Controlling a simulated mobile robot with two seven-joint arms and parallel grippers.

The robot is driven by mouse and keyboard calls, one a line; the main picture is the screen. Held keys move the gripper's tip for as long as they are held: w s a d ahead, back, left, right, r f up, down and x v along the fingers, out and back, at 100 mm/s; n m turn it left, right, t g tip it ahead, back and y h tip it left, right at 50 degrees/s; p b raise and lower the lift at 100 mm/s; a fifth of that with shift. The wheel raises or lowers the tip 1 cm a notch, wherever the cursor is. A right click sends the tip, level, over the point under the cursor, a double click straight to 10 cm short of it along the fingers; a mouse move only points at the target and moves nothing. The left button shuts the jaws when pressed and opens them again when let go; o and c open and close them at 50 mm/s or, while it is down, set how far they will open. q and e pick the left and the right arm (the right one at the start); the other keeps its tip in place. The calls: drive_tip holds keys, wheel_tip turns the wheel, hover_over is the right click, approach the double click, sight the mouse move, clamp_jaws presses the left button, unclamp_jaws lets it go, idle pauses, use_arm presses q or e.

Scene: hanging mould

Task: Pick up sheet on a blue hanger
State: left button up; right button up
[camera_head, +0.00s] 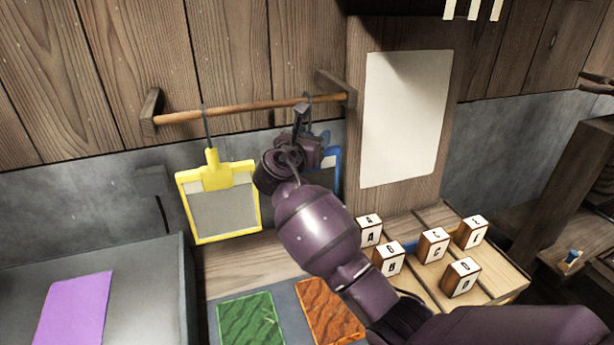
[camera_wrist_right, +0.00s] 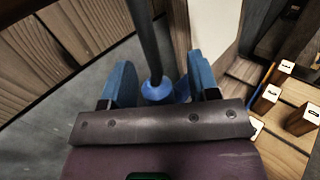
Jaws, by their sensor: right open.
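The blue hanger (camera_head: 335,165) hangs at the right end of the wooden rod, mostly hidden behind my right arm; only part of its blue frame shows. Its sheet is largely covered too. My right gripper (camera_head: 302,122) is at the hanger's upper part, just below the rod. In the right wrist view the open right gripper (camera_wrist_right: 160,85) has a blue-grey finger on each side. The hanger's dark hook stem and blue knob (camera_wrist_right: 157,90) lie between them; I cannot tell whether either finger touches. My left gripper is not in view.
A yellow hanger (camera_head: 248,168) with a grey sheet hangs left on the rod (camera_head: 230,109). A pale panel (camera_head: 405,115) is at right. Lettered blocks (camera_head: 433,245), a green sheet (camera_head: 250,320), an orange sheet (camera_head: 328,312) and a purple sheet (camera_head: 75,308) lie below.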

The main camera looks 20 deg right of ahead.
clamp_jaws()
idle(0.3)
drive_tip(key=shift+w+d+r, duration=0.1)
drive_tip(key=shift+w+r, duration=0.05)
